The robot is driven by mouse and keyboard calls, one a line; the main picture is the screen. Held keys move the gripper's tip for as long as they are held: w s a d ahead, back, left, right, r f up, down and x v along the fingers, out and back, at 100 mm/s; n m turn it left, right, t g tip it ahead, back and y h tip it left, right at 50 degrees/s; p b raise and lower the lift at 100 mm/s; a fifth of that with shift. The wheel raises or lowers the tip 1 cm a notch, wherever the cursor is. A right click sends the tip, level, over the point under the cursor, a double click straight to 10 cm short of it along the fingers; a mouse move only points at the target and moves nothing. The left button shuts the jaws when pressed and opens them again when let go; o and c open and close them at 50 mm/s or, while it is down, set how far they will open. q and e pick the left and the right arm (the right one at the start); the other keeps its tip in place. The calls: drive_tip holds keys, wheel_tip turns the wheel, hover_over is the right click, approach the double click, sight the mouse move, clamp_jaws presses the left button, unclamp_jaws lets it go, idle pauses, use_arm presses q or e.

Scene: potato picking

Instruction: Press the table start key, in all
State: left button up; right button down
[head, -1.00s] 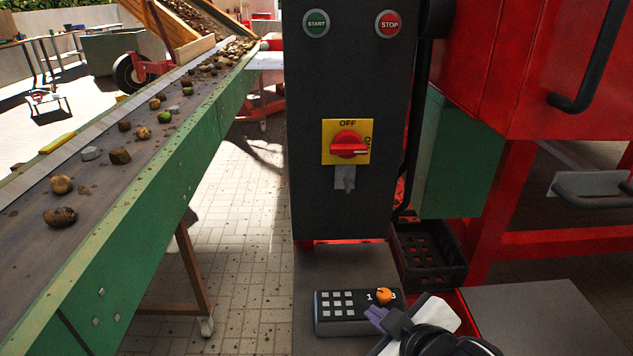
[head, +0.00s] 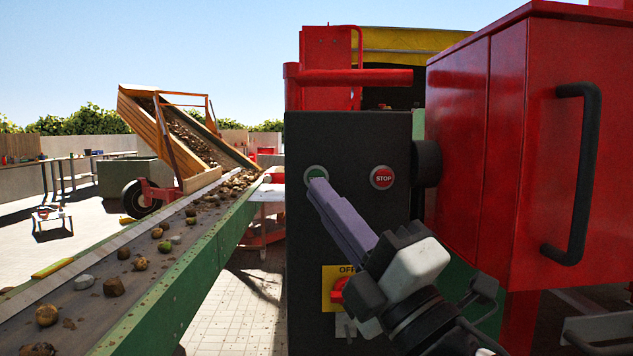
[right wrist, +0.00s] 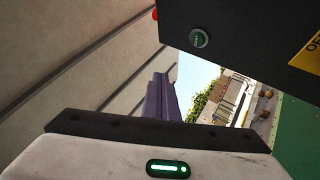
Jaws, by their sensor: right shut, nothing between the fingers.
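The green start key (head: 316,172) is on the upper left of the dark control box (head: 350,140). It also shows in the right wrist view (right wrist: 200,39), at the upper right. My right gripper (head: 317,186) is shut and empty, its purple fingers pointing up and left at the key. In the head view the fingertips cover the key's lower part. In the right wrist view the fingers (right wrist: 160,82) and the key show apart, with a gap between them. My left gripper is out of view.
A red stop key (head: 382,177) is right of the start key. The yellow switch plate (head: 331,300) is below, partly hidden by my right gripper. A green-sided conveyor (head: 185,262) with potatoes runs along the left. A red cabinet (head: 510,130) with a black handle stands at right.

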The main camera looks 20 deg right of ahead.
drive_tip(key=shift+w, duration=0.1)
drive_tip(key=w+d+b, duration=0.1)
drive_tip(key=w+d, duration=0.1)
drive_tip(key=w, duration=0.6)
drive_tip(key=shift+w+d, duration=0.2)
drive_tip(key=shift+d, duration=0.05)
idle(2.0)
drive_tip(key=shift+w+d, duration=0.1)
drive_tip(key=shift+w, duration=0.3)
drive_tip(key=shift+w+d, duration=0.15)
drive_tip(key=shift+w, duration=0.25)
idle(0.8)
drive_tip(key=shift+s, duration=0.1)
drive_tip(key=shift+s+a, duration=0.2)
drive_tip(key=shift+s, duration=0.5)
